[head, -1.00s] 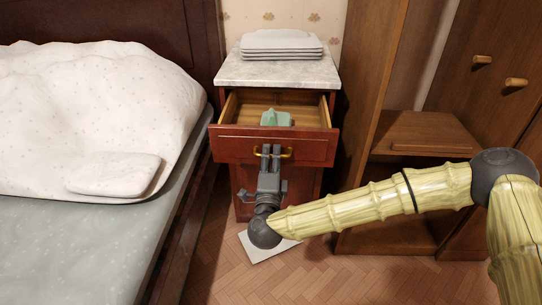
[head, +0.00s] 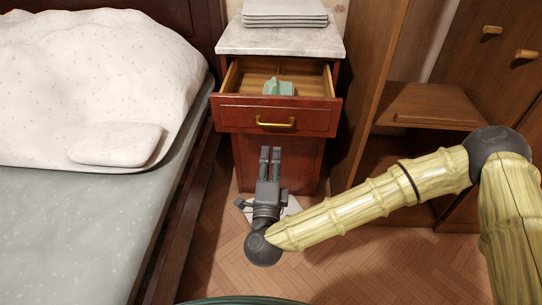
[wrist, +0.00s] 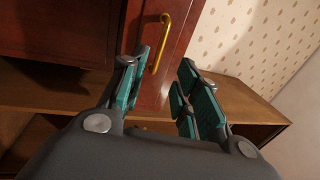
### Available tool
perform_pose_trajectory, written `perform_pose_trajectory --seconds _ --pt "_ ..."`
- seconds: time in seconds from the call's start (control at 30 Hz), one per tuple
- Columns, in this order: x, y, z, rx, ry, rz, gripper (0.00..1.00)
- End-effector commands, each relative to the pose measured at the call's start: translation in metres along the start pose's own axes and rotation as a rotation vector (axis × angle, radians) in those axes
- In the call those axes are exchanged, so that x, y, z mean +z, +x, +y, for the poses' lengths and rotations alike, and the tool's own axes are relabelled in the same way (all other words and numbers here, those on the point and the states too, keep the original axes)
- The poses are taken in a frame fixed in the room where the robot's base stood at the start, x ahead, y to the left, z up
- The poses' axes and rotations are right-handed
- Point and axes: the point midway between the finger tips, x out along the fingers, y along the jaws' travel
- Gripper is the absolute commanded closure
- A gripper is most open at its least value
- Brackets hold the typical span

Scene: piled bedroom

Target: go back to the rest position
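My gripper (head: 271,151) is in front of the nightstand, below the open drawer (head: 235,114) in the head view. Its two fingers are apart with nothing between them; the gap also shows in the wrist view (wrist: 158,95). The brass drawer handle (head: 275,122) is clear of the fingers in the head view. In the wrist view the handle (wrist: 160,45) appears beyond the fingertips. The drawer is pulled out, and a pale green object (head: 279,88) lies inside it.
The nightstand's marble top (head: 280,38) bears a stack of grey flat items (head: 285,13). The bed (head: 75,215) is on the left. An open wooden cabinet (head: 435,103) is on the right. A white flat thing (head: 293,205) lies on the floor, partly behind my gripper. Floor in front is clear.

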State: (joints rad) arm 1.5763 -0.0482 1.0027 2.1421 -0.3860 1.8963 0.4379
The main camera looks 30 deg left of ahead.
Motion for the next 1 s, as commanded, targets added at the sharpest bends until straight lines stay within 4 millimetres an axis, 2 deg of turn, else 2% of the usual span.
perform_pose_trajectory --seconds 0.37,0.47,0.57,0.77,0.9,1.0 --pt "0.0 0.0 0.001 0.002 -0.002 -0.002 0.68" --pt "-0.001 -0.005 0.012 0.026 -0.031 -0.027 0.68" --pt "-0.004 -0.019 0.04 0.091 -0.105 -0.091 0.68" --pt "-0.031 -0.074 0.129 0.313 -0.33 -0.289 0.68" --pt "-0.064 -0.123 0.184 0.479 -0.469 -0.418 0.68" --pt "-0.093 -0.161 0.218 0.6 -0.554 -0.501 0.68"
